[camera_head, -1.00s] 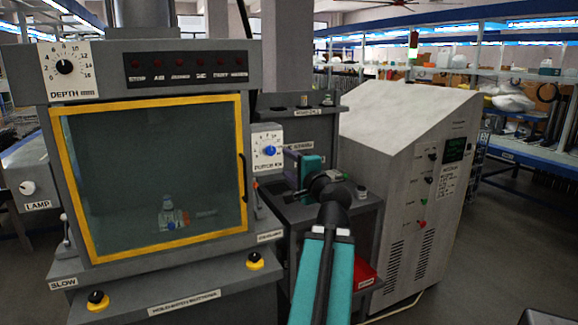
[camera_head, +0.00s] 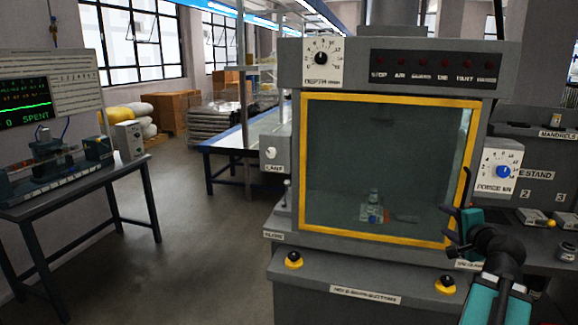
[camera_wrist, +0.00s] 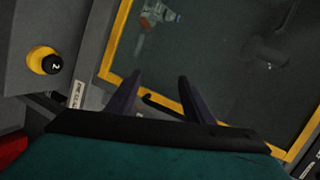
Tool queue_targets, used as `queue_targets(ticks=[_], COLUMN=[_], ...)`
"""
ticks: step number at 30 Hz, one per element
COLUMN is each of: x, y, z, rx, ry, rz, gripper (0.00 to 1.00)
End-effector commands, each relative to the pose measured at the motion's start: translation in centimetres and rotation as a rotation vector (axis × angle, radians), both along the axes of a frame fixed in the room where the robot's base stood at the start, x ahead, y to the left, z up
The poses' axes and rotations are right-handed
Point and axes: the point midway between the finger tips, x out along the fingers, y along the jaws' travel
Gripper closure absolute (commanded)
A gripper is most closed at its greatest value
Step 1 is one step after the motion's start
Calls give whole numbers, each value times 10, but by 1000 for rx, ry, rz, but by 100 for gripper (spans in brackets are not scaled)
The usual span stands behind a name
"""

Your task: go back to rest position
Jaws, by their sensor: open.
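My gripper (camera_head: 457,232) is at the right edge of the machine's yellow-framed window in the head view, close to the black door handle. In the wrist view my gripper (camera_wrist: 158,100) has its two dark fingers spread apart with nothing between them. The yellow frame (camera_wrist: 190,95) and the dark handle (camera_wrist: 160,104) lie behind the fingers. I cannot tell whether a finger touches the handle. My arm (camera_head: 495,285) comes in from the lower right, with teal links.
The machine (camera_head: 385,170) has two yellow-collared buttons, one being (camera_head: 293,260), on its front ledge. A table (camera_head: 75,187) with a small device and a "SPENT" display (camera_head: 25,103) stands at left. Open floor (camera_head: 160,230) lies between. A stand with numbered places (camera_head: 545,190) is at right.

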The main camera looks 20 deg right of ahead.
Motion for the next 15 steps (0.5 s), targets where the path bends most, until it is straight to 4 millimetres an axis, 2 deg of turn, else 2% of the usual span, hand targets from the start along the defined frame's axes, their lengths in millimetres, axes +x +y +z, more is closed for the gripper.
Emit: queue_targets(ticks=[1, 6, 15], x=[15, 52, 101], y=[14, 55, 138], z=[-15, -64, -145], rx=[-1, -23, -79], ry=[34, 150, 348], rz=[36, 144, 347], gripper=[53, 53, 53])
